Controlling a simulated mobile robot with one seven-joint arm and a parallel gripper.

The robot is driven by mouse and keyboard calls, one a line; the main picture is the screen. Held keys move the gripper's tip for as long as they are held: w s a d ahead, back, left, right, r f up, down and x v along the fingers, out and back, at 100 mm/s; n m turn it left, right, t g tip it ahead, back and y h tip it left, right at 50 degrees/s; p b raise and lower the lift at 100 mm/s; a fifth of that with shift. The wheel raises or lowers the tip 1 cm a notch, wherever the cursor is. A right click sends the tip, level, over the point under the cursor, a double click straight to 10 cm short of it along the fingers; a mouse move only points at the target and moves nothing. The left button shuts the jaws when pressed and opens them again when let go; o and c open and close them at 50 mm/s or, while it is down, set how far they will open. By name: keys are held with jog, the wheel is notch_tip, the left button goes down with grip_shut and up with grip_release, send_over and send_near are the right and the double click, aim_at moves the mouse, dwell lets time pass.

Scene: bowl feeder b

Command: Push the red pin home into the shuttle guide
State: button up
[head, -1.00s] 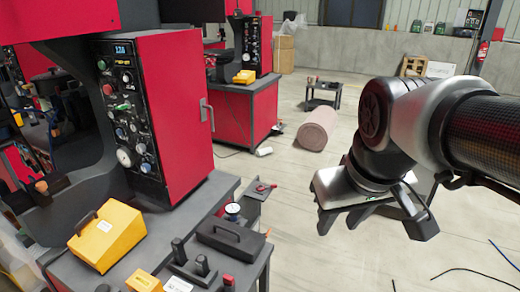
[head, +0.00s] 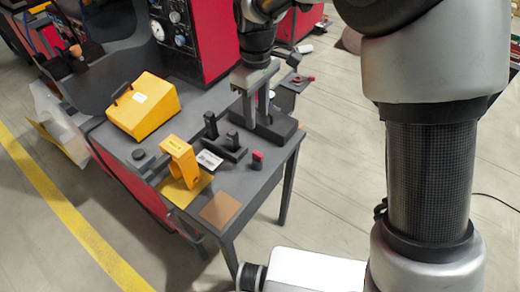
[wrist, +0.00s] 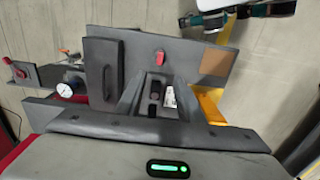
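The red pin (head: 257,157) stands at the right of the shuttle guide, near the table's right edge. Its lower part looks dark, and I cannot tell how deep it sits. It also shows in the wrist view (wrist: 160,56), beyond the guide. The shuttle guide (head: 232,152) is a low dark block with upright posts. My gripper (head: 256,116) points down above the table, behind the guide and pin, over a dark block. Its two fingers are apart with nothing between them. In the wrist view they frame the guide's dark posts (wrist: 155,92).
A dark block with a handle (wrist: 103,68) lies on the table (head: 262,190). A yellow box (head: 148,108), yellow bracket (head: 180,160) and brown plate (head: 220,210) stand left of and in front of the guide. A red machine cabinet (head: 215,35) rises behind.

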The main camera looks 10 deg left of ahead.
aim_at(258, 153)
notch_tip(258, 153, down, 15)
jog(key=shift+f+b, duration=0.1)
jog(key=shift+b, duration=0.3)
grip_shut()
